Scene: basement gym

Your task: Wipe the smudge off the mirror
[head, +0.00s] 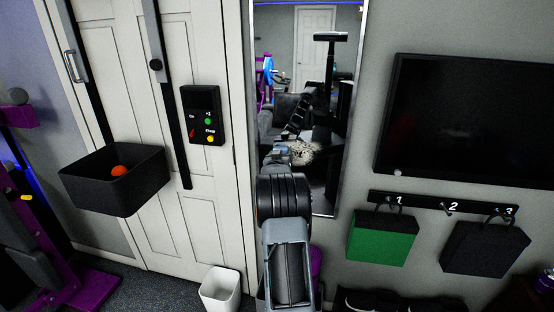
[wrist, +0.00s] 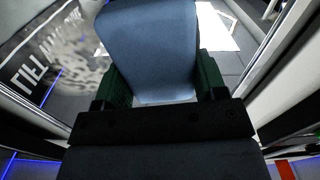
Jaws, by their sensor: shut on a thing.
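The tall mirror (head: 275,60) hangs on the wall right of the white door, in the middle of the head view. A pale speckled smudge (head: 305,152) lies on its lower part. In the wrist view the smudge (wrist: 85,70) is at the left, beside the held thing. My gripper (wrist: 160,85) has green-sided fingers shut on a blue-grey cloth or pad (wrist: 150,45). In the head view my gripper (head: 277,158) is at the mirror's lower left, left of the smudge and partly hidden by my arm. I cannot tell if the pad touches the glass.
A black bin (head: 115,190) with an orange ball (head: 119,171) hangs at the left. A dark screen (head: 470,115) and a hook rail (head: 425,204) with a green bag (head: 380,238) and a black bag (head: 485,249) are at the right. A white basket (head: 221,290) stands below.

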